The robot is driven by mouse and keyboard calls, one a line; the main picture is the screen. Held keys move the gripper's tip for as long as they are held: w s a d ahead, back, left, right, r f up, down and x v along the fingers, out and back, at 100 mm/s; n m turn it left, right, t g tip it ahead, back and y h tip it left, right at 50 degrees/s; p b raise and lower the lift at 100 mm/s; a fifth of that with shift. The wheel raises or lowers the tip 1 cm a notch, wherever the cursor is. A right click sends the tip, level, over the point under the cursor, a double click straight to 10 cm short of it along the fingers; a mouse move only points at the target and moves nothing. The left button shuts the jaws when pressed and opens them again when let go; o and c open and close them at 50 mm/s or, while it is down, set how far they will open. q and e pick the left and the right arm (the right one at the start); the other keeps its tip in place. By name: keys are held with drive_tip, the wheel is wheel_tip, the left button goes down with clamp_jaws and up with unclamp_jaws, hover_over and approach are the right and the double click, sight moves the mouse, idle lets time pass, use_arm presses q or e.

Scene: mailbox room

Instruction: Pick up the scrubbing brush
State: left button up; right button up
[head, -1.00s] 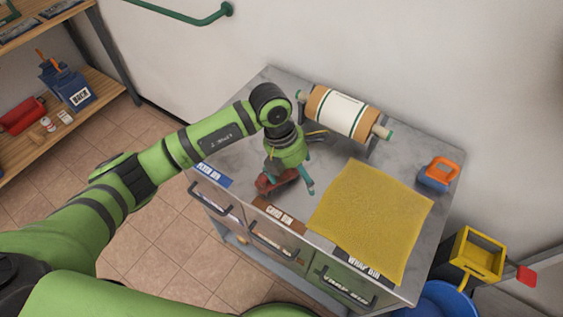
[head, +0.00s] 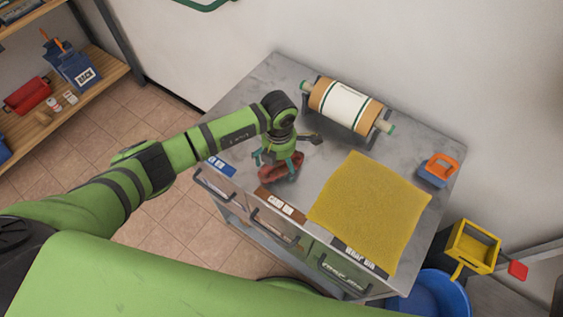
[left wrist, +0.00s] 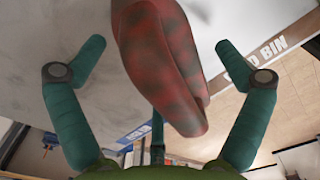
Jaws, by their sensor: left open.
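A small blue block with an orange loop handle (head: 438,170) stands at the right end of the grey worktop and looks like a scrubbing brush. A red, dark-mottled, rounded object (head: 281,168) lies near the worktop's front edge; I cannot tell what it is. My left gripper (head: 279,160) is open over this red object, well to the left of the blue block. In the left wrist view the red object (left wrist: 165,62) shows between the spread teal fingers of the left gripper (left wrist: 157,70). Its far end runs out of the frame. My right gripper is not in view.
A yellow mat (head: 372,210) covers the worktop's right front. A paper roll on a stand (head: 345,107) is at the back. Labelled drawers (head: 272,230) face the front. A yellow caddy (head: 470,245) and blue tub (head: 436,295) stand at right. A shelf (head: 90,95) is at left.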

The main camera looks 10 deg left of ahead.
use_arm(q)
drive_tip(key=shift+s, duration=0.15)
drive_tip(key=c, duration=1.3)
drive_tip(key=shift+c, duration=0.2)
drive_tip(key=shift+r, duration=0.15)
